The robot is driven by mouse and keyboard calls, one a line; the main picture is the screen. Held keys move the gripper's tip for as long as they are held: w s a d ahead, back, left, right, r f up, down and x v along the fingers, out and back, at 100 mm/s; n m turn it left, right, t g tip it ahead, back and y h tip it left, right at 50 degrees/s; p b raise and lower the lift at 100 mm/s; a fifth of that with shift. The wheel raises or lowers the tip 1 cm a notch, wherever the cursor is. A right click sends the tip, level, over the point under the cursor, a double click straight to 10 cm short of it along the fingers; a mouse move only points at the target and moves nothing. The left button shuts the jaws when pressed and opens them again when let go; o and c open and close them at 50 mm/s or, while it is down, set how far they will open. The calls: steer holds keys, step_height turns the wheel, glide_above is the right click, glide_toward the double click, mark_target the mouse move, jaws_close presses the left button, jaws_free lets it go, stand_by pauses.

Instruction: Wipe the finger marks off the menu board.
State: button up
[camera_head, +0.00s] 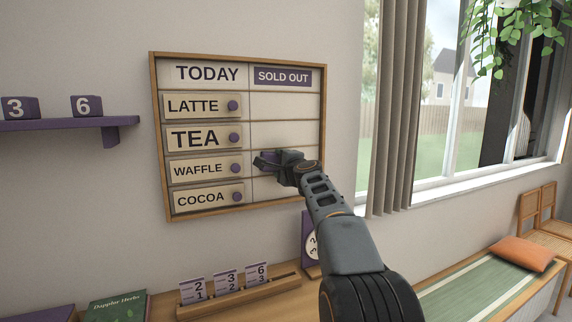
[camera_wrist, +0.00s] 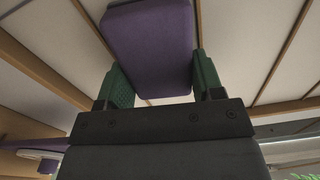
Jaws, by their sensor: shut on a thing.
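The menu board (camera_head: 287,109) hangs on the wall in a wooden frame, with a TODAY column and a SOLD OUT column. LATTE, TEA, WAFFLE and COCOA plates with purple knobs fill the left column. My gripper (camera_head: 266,161) is in front of the SOLD OUT column, at the WAFFLE row. It is shut on a purple block-shaped pad (camera_wrist: 149,45), which sits between the green fingers in the wrist view. In the head view the gripper mostly hides the pad. I cannot tell whether the pad touches the board. I can make out no finger marks.
A purple shelf (camera_head: 70,124) with number blocks is at the left. Below the board, a counter holds a wooden card rack (camera_head: 240,288), a green book (camera_head: 118,306) and a purple-framed dial (camera_head: 311,243). A curtain (camera_head: 395,110) and window are to the right, above a cushioned bench (camera_head: 480,285).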

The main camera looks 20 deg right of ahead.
steer(key=shift+a+f, duration=0.15)
steer(key=shift+s+b, duration=1.55)
steer(key=shift+s, duration=1.3)
steer(key=s+b, duration=0.1)
steer(key=s, duration=0.2)
